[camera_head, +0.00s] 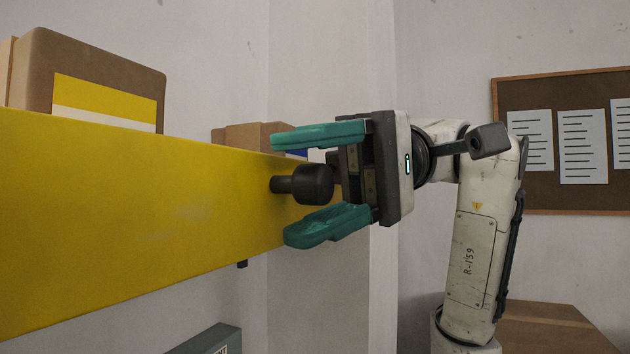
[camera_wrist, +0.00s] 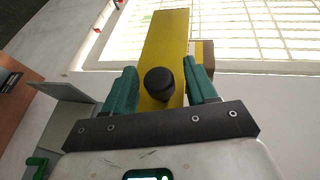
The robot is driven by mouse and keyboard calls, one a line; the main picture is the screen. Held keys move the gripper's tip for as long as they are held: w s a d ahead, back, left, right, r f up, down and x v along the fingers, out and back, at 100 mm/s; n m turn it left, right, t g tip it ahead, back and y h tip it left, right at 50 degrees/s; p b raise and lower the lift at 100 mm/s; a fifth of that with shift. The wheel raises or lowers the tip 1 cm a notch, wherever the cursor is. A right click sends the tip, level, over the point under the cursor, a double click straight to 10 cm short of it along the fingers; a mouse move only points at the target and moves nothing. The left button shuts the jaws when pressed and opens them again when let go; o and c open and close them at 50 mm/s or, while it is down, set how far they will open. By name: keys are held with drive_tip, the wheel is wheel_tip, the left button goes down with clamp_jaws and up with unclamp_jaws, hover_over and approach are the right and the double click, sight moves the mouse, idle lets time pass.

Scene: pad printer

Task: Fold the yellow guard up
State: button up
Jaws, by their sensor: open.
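The yellow guard (camera_head: 130,205) is a long flat panel that fills the left of the head view. In the wrist view, the guard (camera_wrist: 165,45) runs away from my gripper. A black round knob (camera_head: 312,185) sticks out from its right end. My gripper (camera_head: 318,180) is open, with one teal finger above the knob and one below it. In the wrist view, the knob (camera_wrist: 159,83) sits between the two fingers, with a gap visible on each side. The guard's hinge cannot be made out.
Cardboard boxes (camera_head: 95,70) show behind the guard's top edge at left, with smaller ones (camera_head: 245,136) farther right. A grey box (camera_head: 212,340) is below the guard. A notice board (camera_head: 545,110) hangs on the right wall above a cardboard box (camera_head: 548,325).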

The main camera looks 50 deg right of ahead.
drive_tip(key=b+v, duration=0.3)
drive_tip(key=v, duration=0.7)
drive_tip(key=shift+d, duration=0.4)
drive_tip(key=shift+r, duration=0.1)
